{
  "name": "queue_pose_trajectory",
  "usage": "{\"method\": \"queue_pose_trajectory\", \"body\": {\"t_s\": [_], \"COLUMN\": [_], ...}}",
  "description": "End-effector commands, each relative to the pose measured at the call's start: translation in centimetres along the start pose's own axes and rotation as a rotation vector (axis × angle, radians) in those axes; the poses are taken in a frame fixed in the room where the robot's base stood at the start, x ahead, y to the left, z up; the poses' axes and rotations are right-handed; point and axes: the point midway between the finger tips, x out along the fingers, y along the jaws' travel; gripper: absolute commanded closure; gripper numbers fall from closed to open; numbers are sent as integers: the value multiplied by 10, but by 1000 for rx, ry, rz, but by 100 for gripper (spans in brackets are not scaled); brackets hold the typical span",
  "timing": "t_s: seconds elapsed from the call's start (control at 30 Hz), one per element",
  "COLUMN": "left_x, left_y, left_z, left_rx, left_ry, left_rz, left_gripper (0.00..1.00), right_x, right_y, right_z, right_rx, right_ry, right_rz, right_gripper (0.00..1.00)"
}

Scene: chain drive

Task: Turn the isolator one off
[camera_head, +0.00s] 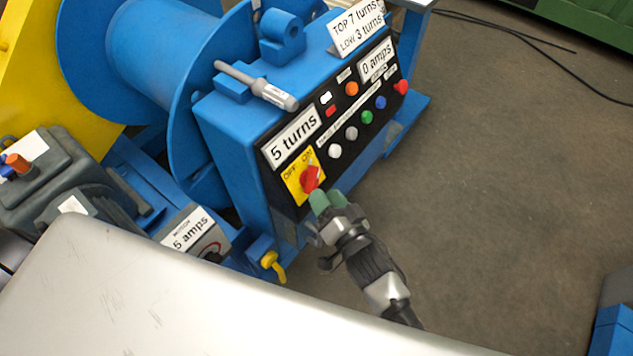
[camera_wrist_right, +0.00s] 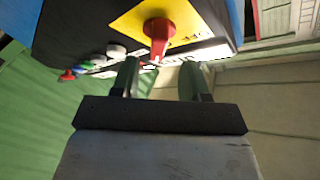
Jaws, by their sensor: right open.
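The isolator is a red rotary knob (camera_head: 310,178) on a yellow plate (camera_head: 291,187) marked OFF and ON, at the lower left of the black control panel. My right gripper (camera_head: 329,200) is just in front of and below the knob. In the right wrist view the red knob (camera_wrist_right: 158,32) stands just beyond the two fingertips (camera_wrist_right: 160,72), which are apart with nothing between them. I cannot tell whether a finger touches the knob. My left gripper is not in view.
The black panel (camera_head: 342,132) carries several coloured buttons and labels reading "5 turns" and "0 amps". It sits on a blue machine with a large drum (camera_head: 150,55). A yellow hook (camera_head: 272,263) hangs low at the left. The floor (camera_head: 500,180) to the right is mostly clear.

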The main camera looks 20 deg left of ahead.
Motion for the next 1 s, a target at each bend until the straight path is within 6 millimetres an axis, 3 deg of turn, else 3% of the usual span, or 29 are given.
{"method": "queue_pose_trajectory", "body": {"t_s": [0.1,0.3,0.67,0.93,1.0], "left_x": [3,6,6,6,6], "left_y": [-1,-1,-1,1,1], "left_z": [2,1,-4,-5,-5], "left_rx": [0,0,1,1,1], "left_ry": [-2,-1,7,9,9], "left_rz": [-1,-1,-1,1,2], "left_gripper": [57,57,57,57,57], "right_x": [23,44,48,48,48], "right_y": [0,1,1,1,1], "right_z": [0,0,0,0,0], "right_rx": [-1,1,0,0,0], "right_ry": [1,0,0,-1,-1], "right_rz": [0,1,2,3,3], "right_gripper": [55,55,55,97,100]}}
